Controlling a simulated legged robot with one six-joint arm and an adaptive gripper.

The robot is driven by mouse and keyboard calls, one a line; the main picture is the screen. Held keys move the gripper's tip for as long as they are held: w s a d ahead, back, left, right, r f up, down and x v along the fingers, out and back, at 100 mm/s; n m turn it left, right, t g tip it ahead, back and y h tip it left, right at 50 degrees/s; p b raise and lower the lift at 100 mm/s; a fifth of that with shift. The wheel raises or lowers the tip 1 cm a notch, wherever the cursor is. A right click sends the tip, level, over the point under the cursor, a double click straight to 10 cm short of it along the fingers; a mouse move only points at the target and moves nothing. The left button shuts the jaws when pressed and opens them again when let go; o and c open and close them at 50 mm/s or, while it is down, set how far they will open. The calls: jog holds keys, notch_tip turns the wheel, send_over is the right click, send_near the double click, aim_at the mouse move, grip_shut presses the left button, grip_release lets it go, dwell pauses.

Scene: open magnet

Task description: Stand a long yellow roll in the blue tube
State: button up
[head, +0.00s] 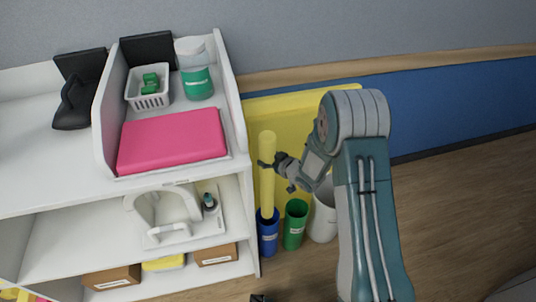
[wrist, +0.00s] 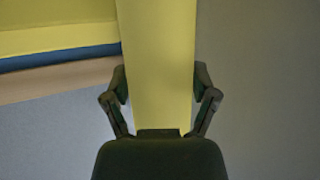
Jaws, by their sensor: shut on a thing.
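A long yellow roll (head: 267,178) stands nearly upright in the head view. Its lower end meets the mouth of the blue tube (head: 268,238) on the floor and appears to be inside it; how deep I cannot tell. My gripper (head: 268,163) is shut on the roll at its upper part, coming from the right. In the wrist view the roll (wrist: 158,65) fills the middle between the two fingers of my gripper (wrist: 160,95). The blue tube does not show in the wrist view.
A green tube (head: 295,225) and a white bin (head: 322,215) stand right of the blue tube. A white shelf unit (head: 247,215) is close on the left, with a pink box (head: 173,139) on top. A yellow panel (head: 300,115) is behind. Open wooden floor (head: 450,200) lies to the right.

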aim_at(272, 197)
jog(key=shift+f, duration=11.35)
jog(key=o, duration=1)
jog(key=shift+o, duration=0.2)
jog(key=shift+s+d, duration=0.1)
jog(key=v, duration=1.1)
jog(key=shift+s+d, duration=0.25)
jog(key=shift+r, duration=0.1)
